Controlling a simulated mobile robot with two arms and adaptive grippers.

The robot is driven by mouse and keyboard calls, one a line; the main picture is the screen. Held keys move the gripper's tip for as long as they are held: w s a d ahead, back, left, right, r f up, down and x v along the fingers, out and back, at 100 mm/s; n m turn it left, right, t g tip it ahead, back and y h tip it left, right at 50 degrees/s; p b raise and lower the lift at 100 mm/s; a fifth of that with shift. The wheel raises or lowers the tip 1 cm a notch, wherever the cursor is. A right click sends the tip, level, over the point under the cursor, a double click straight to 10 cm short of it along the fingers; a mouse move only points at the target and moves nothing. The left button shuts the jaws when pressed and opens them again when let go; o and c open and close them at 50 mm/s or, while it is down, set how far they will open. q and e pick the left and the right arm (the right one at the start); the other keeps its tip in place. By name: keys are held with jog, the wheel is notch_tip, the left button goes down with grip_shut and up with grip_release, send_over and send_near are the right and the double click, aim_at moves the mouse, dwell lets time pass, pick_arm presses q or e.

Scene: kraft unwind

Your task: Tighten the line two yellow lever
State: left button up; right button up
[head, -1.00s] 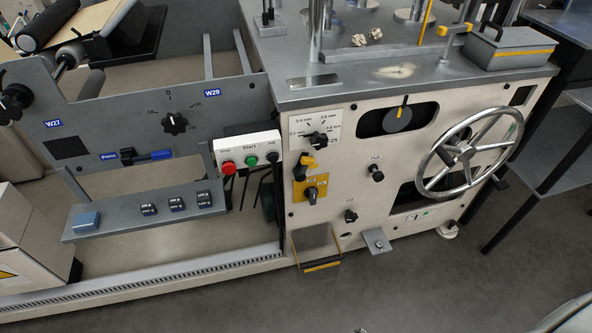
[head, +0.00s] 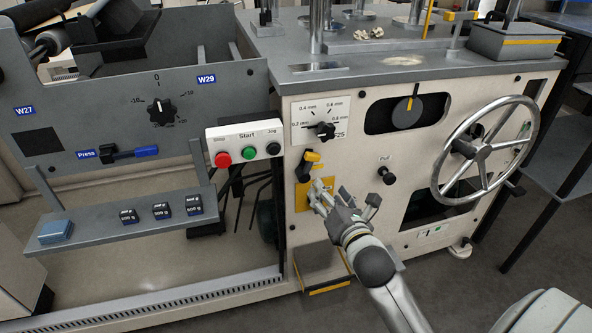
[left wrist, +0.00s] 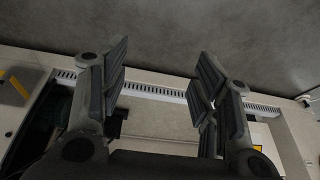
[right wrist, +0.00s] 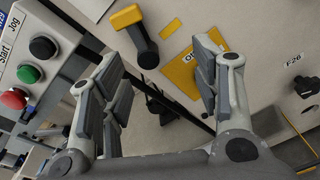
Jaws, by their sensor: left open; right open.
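A lever with a yellow end and a black part (head: 312,157) is on the machine's cream front panel in the head view. It also shows large at the top of the right wrist view (right wrist: 129,19). A yellow plate (head: 302,196) sits below it, partly hidden by my right gripper (head: 322,193). In the right wrist view my right gripper (right wrist: 160,62) is open and empty, with the lever beyond the gap between its fingers. I see no label marking the lever as line two. My left gripper (left wrist: 165,58) is open and empty over the base rail, outside the head view.
A button box (head: 244,145) with red, green and black buttons is left of the lever. A dial knob (head: 324,131) sits above it and a black knob (head: 387,175) to the right. A spoked handwheel (head: 484,149) stands out farther right. A shelf (head: 110,231) carries small weights.

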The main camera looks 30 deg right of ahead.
aim_at(314, 158)
notch_tip(314, 158, up, 5)
jog(key=n+t, duration=0.1)
jog(key=n, duration=0.1)
jog(key=x, duration=0.2)
jog(key=b+x, duration=0.1)
jog(key=x, duration=0.2)
jog(key=b+x, duration=0.1)
jog(key=x, duration=0.1)
jog(key=shift+w+a+f, duration=0.2)
jog(key=shift+w+a, duration=0.1)
jog(key=shift+w, duration=0.15)
jog(key=shift+w+d, duration=0.15)
jog(key=shift+w, duration=0.35)
pick_arm(q)
jog(key=shift+w+r+t, duration=0.75)
jog(key=shift+r+t, duration=0.05)
pick_arm(e)
jog(key=shift+w+d, duration=0.15)
jog(key=shift+w, duration=0.6)
grip_shut()
